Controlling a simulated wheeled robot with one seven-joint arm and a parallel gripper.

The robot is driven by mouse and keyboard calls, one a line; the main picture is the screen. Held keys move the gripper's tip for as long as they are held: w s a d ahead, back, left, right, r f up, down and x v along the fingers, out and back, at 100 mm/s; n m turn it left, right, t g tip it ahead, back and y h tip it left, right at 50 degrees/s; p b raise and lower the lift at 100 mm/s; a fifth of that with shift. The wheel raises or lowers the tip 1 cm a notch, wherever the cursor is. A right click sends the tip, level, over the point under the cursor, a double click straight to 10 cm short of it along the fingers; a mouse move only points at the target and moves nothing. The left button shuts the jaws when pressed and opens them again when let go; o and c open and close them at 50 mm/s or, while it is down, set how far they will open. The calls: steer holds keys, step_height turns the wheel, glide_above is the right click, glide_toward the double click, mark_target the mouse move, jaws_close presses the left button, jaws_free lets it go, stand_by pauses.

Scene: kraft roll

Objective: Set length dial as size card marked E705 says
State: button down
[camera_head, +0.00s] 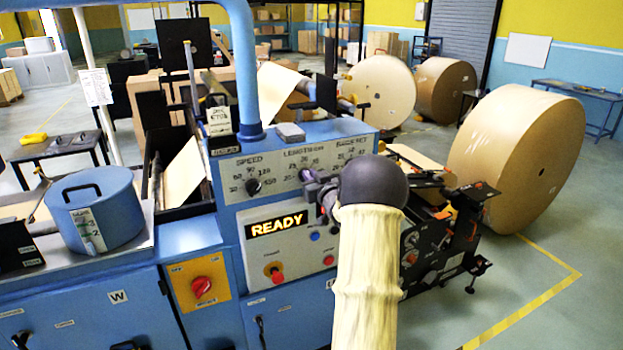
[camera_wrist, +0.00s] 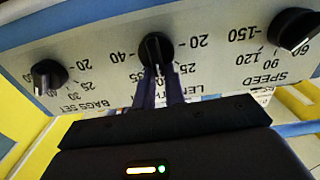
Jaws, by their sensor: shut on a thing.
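The length dial (camera_wrist: 157,47) is a black knob on the pale scale panel, in the middle of the wrist view, which shows the panel upside down. Numbers including 20, 35 and 40 show around it; part of the scale is hidden. My gripper (camera_wrist: 159,80) is shut on this dial, one dark finger on each side. I cannot read its pointer setting surely. In the head view my gripper (camera_head: 315,184) is at the panel under the LENGTH label, hiding the dial. A small card (camera_head: 219,121) stands at the panel's upper left; its print is too small to read surely.
The speed dial (camera_head: 254,187) and the bags set dial (camera_wrist: 48,76) flank the length dial closely. A lit READY display (camera_head: 279,225) and a red knob (camera_head: 276,274) are below. A blue pipe (camera_head: 243,65) rises at the panel's left. Large kraft rolls (camera_head: 515,150) stand at right.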

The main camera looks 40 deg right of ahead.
steer(key=shift+f+b, duration=0.15)
steer(key=shift+b, duration=0.15)
steer(key=n+b, duration=0.3)
steer(key=b, duration=0.2)
steer(key=a+n+b, duration=0.1)
steer(key=n+b, duration=0.3)
steer(key=b, duration=0.1)
steer(key=f+n+b, duration=0.1)
steer(key=n+b, duration=0.2)
steer(key=b, duration=0.2)
steer(key=shift+w+a+f+b, duration=0.1)
steer(key=shift+w+a+b, duration=0.1)
steer(key=shift+a+b, duration=0.15)
steer(key=n+b, duration=0.4)
steer(key=shift+a+f, duration=0.1)
steer(key=shift+f, duration=0.15)
steer(key=shift+n+b, duration=1.7)
steer(key=shift+n, duration=0.2)
steer(key=c, duration=1.5)
jaws_free()
steer(key=shift+o, duration=0.2)
